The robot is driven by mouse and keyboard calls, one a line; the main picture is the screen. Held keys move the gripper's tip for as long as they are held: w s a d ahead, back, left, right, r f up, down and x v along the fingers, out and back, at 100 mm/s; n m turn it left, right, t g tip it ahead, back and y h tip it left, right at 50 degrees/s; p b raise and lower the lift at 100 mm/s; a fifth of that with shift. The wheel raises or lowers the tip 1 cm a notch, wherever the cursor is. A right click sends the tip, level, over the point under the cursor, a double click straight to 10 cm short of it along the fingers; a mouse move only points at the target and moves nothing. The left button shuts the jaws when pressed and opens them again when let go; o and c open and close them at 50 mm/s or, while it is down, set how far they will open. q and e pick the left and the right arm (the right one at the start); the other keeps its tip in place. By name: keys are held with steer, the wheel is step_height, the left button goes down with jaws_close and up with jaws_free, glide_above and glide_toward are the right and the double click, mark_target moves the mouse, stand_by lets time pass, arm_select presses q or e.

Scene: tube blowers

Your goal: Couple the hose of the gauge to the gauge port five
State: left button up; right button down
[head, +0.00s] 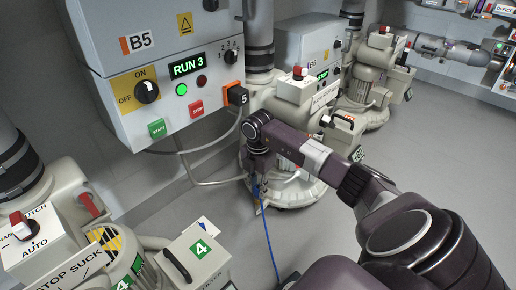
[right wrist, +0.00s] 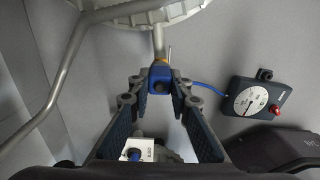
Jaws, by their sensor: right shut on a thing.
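My right gripper (right wrist: 160,88) points down in the head view, beside the pump behind cabinet B5. It is shut on the blue hose end (right wrist: 160,78). A blue hose (head: 267,235) hangs from it in the head view. In the right wrist view the hose runs right to the gauge (right wrist: 252,103), a dark box with a white dial and red knob. A pale stub (right wrist: 158,42) lies in line with the hose end; I cannot tell whether they touch. My left gripper is out of view.
Cabinet B5 (head: 150,55) shows RUN 3, with a bent pipe (head: 205,183) below it. The grey floor (head: 430,150) at the right is clear.

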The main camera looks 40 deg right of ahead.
steer(key=shift+f, duration=0.1)
steer(key=c, duration=1.7)
jaws_free()
step_height(320, 180, up, 12)
steer(key=shift+r, duration=0.1)
